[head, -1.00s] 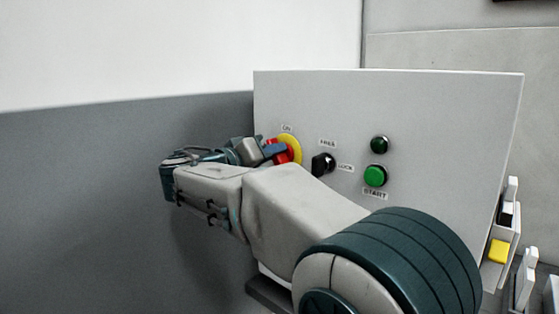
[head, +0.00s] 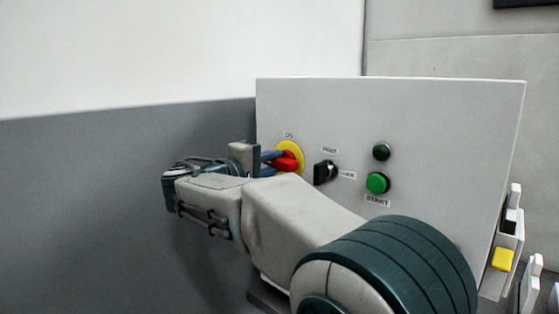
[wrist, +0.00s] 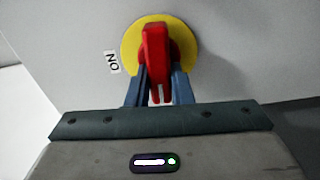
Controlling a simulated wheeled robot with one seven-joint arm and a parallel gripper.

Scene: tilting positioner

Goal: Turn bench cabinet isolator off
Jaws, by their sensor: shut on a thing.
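The isolator is a red handle (wrist: 157,52) on a round yellow plate (wrist: 188,40), with an ON label (wrist: 112,62) beside the plate. In the head view the red handle (head: 288,163) and yellow plate (head: 296,150) are at the panel's left, below the ON label (head: 288,135). My gripper (wrist: 160,88) has its two blue fingers on either side of the handle, shut on it. In the wrist view the handle runs up and down the picture, with the ON label to its left. My gripper also shows in the head view (head: 274,160). The fingers partly hide the handle there.
The grey panel (head: 430,115) also carries a black selector knob (head: 324,172), a dark green lamp (head: 381,152) and a green START button (head: 377,183), right of the isolator. A yellow-marked fixture (head: 502,259) stands at the far right.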

